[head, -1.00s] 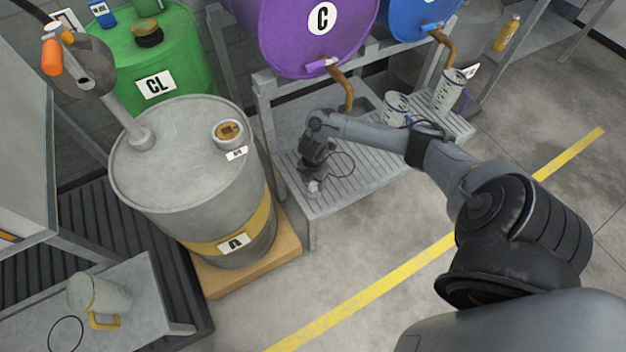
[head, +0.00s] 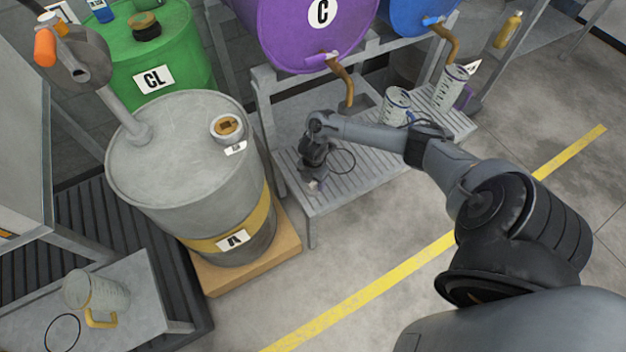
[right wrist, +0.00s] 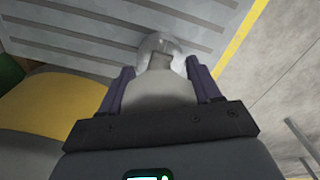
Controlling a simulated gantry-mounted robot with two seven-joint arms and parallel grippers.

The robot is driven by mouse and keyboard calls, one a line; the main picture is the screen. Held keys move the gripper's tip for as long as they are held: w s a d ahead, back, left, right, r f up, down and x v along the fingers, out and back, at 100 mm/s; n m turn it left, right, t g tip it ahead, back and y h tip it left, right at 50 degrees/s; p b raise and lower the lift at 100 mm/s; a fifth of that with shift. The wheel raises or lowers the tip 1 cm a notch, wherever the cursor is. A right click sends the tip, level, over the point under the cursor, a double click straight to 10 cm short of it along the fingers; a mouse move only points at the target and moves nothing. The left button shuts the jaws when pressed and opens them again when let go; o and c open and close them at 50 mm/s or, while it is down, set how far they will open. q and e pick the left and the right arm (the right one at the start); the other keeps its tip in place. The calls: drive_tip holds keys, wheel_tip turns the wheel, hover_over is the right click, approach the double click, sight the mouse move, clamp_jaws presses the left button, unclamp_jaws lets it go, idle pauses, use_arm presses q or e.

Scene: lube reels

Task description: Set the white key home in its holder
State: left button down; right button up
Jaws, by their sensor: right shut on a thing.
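My right gripper (head: 314,182) points down over the slatted grey stand, near its front left corner. In the right wrist view, its two dark purple fingers (right wrist: 159,78) are shut on a pale grey-white piece, which I take to be the white key (right wrist: 157,90). Its rounded, partly see-through far end lies against the view of the slats; I cannot tell whether it touches them. In the head view only a small pale bit of the key (head: 314,187) shows under the gripper. I cannot make out the holder. My left gripper is not in view.
The grey drum A (head: 180,165) stands left of the stand (head: 350,190). The purple drum C (head: 300,35) with its brown spout hangs behind. Two measuring jugs (head: 396,104) (head: 448,88) are at the stand's right. Another jug (head: 92,290) is at lower left. The floor in front is clear.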

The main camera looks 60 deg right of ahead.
drive_tip(key=o, duration=1.2)
drive_tip(key=shift+c, duration=0.2)
wheel_tip(320, 180, up, 10)
drive_tip(key=p, duration=0.5)
drive_tip(key=shift+f, duration=0.25)
drive_tip(key=shift+r, duration=0.6)
